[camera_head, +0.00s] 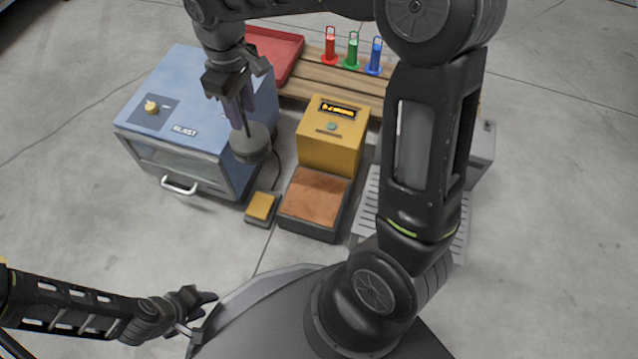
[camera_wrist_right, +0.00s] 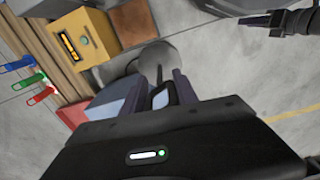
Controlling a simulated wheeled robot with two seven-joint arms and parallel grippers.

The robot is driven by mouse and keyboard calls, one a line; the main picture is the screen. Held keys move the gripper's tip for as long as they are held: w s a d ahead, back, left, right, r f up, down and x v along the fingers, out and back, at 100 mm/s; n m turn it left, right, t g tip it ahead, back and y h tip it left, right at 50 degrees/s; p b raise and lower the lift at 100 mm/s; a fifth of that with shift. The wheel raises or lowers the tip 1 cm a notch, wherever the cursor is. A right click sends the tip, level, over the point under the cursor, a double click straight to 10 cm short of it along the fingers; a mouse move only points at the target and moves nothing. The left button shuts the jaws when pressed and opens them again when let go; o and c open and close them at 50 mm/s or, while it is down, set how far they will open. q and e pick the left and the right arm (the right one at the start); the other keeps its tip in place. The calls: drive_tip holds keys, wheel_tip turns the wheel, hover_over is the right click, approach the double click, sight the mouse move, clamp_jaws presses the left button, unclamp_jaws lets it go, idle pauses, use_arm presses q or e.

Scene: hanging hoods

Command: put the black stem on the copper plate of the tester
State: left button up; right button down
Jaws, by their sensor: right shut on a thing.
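My right gripper (camera_head: 240,108) is shut on the thin black stem (camera_head: 246,130), which hangs down with a wide dark grey round part (camera_head: 251,146) at its lower end. It hangs in front of the blue cabinet's right side, left of the yellow tester (camera_head: 333,148). In the right wrist view the grey round part (camera_wrist_right: 158,57) shows beyond the fingers (camera_wrist_right: 158,85). The tester's copper plate (camera_head: 316,200) is bare, on a dark base, lower right of the held thing. My left gripper (camera_head: 205,312) is open and empty, low at the left.
The blue blast cabinet (camera_head: 180,100) stands close at the left. A small pedal-like yellow pad (camera_head: 261,207) lies left of the copper plate. Behind are a red tray (camera_head: 275,52) and red (camera_head: 330,48), green (camera_head: 352,52) and blue (camera_head: 375,57) looped posts on wooden slats. My right arm hides the right side.

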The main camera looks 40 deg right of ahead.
use_arm(q)
drive_tip(key=shift+w+d, duration=0.15)
drive_tip(key=shift+w, duration=0.3)
use_arm(e)
drive_tip(key=shift+w+d, duration=0.25)
drive_tip(key=shift+d+f, duration=0.15)
drive_tip(key=shift+f, duration=0.05)
drive_tip(key=s+d+f+n, duration=0.2)
drive_tip(key=d+f+n, duration=0.4)
drive_tip(key=f, duration=0.4)
drive_tip(key=s+d+f+n, duration=0.3)
drive_tip(key=d+f+n, duration=0.3)
drive_tip(key=f, duration=0.5)
drive_tip(key=shift+s+d+n, duration=0.3)
drive_tip(key=shift+d+n, duration=0.05)
drive_tip(key=shift+n, duration=0.85)
drive_tip(key=shift+f, duration=0.15)
